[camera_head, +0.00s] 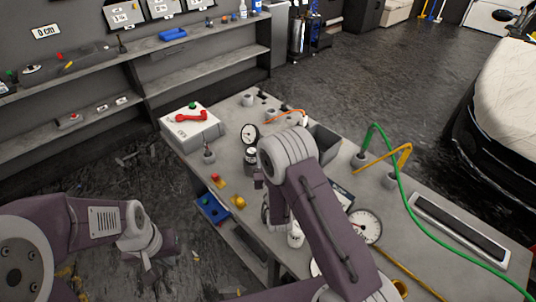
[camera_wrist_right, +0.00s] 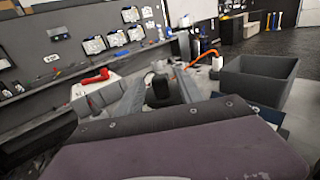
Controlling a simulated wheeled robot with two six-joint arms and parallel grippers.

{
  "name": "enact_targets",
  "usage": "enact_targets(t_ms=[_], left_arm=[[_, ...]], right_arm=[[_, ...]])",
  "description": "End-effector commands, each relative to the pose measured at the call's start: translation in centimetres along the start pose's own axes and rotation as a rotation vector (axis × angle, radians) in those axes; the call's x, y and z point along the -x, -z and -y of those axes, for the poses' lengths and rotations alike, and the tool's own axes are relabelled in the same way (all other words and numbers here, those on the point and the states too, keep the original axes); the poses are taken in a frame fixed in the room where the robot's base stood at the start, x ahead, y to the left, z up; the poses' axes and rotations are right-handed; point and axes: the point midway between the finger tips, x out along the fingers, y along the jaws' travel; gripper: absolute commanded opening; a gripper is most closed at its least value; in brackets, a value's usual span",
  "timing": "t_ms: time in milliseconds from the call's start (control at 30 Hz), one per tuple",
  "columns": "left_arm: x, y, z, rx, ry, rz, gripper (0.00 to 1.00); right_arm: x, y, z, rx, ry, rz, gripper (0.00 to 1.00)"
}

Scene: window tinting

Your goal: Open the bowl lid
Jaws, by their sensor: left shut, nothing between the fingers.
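No bowl with a lid can be made out for certain. A pale round rim (camera_head: 315,268) shows beside my right arm, mostly hidden by it. A white jar (camera_head: 295,238) stands close to the arm, partly covered. My left gripper (camera_head: 148,264) is shut and empty, low on the left, off the workbench. My right arm reaches over the bench and hides most of its gripper in the head view. In the right wrist view the right gripper (camera_wrist_right: 160,84) has its fingers apart. A dark cylinder (camera_wrist_right: 162,93) shows between them; whether they touch it cannot be told.
The grey workbench (camera_head: 340,160) carries a white box with a red handle (camera_head: 190,122), dial gauges (camera_head: 365,226), a grey bin (camera_head: 325,143) and a green hose (camera_head: 400,180). Shelves (camera_head: 200,75) line the wall. A covered car (camera_head: 505,120) stands at right.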

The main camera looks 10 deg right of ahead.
Motion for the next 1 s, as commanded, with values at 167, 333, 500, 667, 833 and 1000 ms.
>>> enact_targets(t_ms=[167,333,500,667,833,1000], left_arm=[[0.0,0.0,0.0,0.0,0.0,0.0,0.0],[-0.7,-0.1,0.0,0.0,0.0,0.0,0.0],[-1.7,-0.2,0.0,0.0,0.0,0.0,0.0],[0.4,0.1,0.0,0.0,0.0,0.0,0.0],[0.4,0.0,0.0,0.0,0.0,0.0,0.0],[0.3,0.0,0.0,0.0,0.0,0.0,0.0]], right_arm=[[0.1,0.0,0.0,0.0,-0.001,0.0,0.44],[2.4,0.4,-0.1,0.002,-0.003,-0.004,0.44],[6.2,0.4,-0.1,0.003,-0.004,-0.004,0.44],[8.4,-0.1,-0.1,0.002,-0.002,-0.007,0.44],[8.9,0.1,0.0,0.0,0.0,-0.002,0.44],[8.9,0.1,0.0,0.001,0.0,-0.002,0.33]])
